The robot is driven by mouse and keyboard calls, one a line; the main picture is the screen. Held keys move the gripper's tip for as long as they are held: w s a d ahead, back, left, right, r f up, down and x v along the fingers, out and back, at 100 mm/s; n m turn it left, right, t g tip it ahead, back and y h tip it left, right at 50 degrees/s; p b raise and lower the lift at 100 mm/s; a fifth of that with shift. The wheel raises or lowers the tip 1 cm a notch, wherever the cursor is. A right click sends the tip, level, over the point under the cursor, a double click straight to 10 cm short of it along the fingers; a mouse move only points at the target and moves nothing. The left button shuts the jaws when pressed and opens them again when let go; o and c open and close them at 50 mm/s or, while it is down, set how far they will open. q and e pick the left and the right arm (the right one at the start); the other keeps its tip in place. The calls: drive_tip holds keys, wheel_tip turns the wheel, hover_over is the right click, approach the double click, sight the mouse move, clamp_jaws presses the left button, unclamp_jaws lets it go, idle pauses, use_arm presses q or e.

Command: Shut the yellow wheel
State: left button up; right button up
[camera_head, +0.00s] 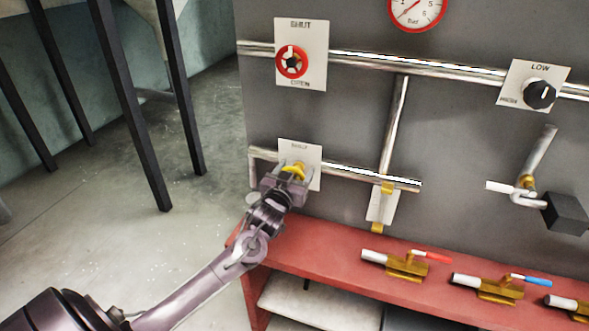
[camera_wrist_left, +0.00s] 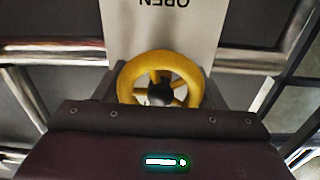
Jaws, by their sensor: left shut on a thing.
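The yellow wheel (camera_head: 299,168) sits on the lower pipe at the left of the grey panel, in front of a white plate (camera_head: 314,155) with "SHUT" at its top. My left gripper (camera_head: 293,175) is at the wheel and shut on it, covering most of it in the head view. In the left wrist view the yellow wheel (camera_wrist_left: 160,82) shows as a spoked ring with a dark hub, and the plate behind it reads "OPEN" upside down. The gripper body hides the wheel's near edge there. My right gripper is in neither view.
A red wheel (camera_head: 291,62) with its own SHUT/OPEN plate is above. A black knob (camera_head: 539,94) and a red-rimmed gauge (camera_head: 417,10) are on the panel. Brass valves (camera_head: 408,264) lie on the red bench (camera_head: 330,272) below. Dark table legs (camera_head: 140,110) stand at left.

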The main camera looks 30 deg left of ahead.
use_arm(q)
drive_tip(key=m+p, duration=0.1)
drive_tip(key=m, duration=0.4)
drive_tip(key=shift+d+m, duration=0.1)
drive_tip(key=shift+m, duration=0.2)
drive_tip(key=m+p, duration=0.1)
drive_tip(key=m, duration=0.3)
drive_tip(key=shift+d+f+m, duration=0.1)
drive_tip(key=shift+m, duration=0.6)
drive_tip(key=o, duration=1)
drive_tip(key=shift+f, duration=0.1)
drive_tip(key=b+v, duration=0.1)
drive_tip(key=v, duration=0.6)
drive_tip(key=shift+s+d, duration=0.15)
drive_tip(key=shift+s, duration=0.2)
